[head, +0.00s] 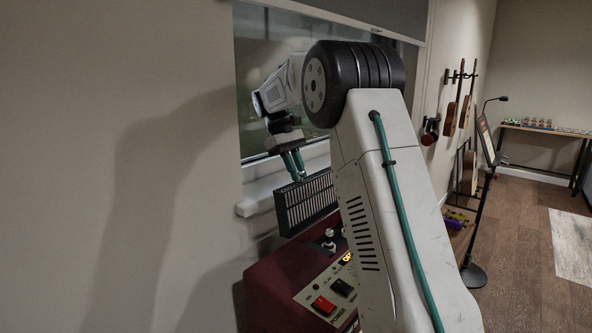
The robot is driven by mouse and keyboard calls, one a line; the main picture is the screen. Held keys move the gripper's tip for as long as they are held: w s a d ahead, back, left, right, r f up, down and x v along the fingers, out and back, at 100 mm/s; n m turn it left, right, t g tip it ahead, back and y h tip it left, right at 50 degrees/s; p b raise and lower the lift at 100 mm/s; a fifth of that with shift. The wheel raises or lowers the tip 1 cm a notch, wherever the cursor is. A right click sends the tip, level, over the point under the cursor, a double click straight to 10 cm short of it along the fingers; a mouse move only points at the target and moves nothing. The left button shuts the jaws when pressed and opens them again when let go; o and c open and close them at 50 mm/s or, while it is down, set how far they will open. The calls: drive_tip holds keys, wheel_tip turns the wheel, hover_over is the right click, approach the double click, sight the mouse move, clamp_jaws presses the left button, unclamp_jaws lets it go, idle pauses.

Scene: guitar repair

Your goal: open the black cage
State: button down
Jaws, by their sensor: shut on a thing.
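The black cage (311,205) is a dark slatted panel beside the window sill, standing tilted up above the back of a dark red amplifier-like unit (283,284). My gripper (298,176) has teal fingers pointing down and is shut on the cage's upper left edge. The exact contact at the fingertips is small and hard to make out. My arm hides the cage's right end and much of the unit. Small silvery parts (329,241) show on top of the unit, below the cage.
The white window sill (255,198) is close behind the gripper. Guitars (466,110) hang on the far wall. A black stand (473,270) and open wooden floor (515,230) lie to the right.

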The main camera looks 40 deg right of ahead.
drive_tip(key=c, duration=1.3)
unclamp_jaws()
drive_tip(key=shift+a+f, duration=0.1)
drive_tip(key=shift+f, duration=0.15)
drive_tip(key=shift+d+r, duration=0.1)
drive_tip(key=shift+d, duration=0.15)
drive_tip(key=r, duration=0.3)
drive_tip(key=shift+s+a+r, duration=0.1)
drive_tip(key=shift+s+r, duration=0.25)
drive_tip(key=shift+r, duration=0.05)
drive_tip(key=s+a, duration=0.1)
drive_tip(key=s, duration=0.4)
drive_tip(key=s+a+r, duration=0.1)
drive_tip(key=s+a, duration=0.1)
drive_tip(key=s, duration=0.2)
drive_tip(key=s+a, duration=0.1)
drive_tip(key=s, duration=0.4)
drive_tip(key=shift+s+a+r, duration=0.2)
drive_tip(key=shift+s+a, duration=0.05)
drive_tip(key=shift+s, duration=0.05)
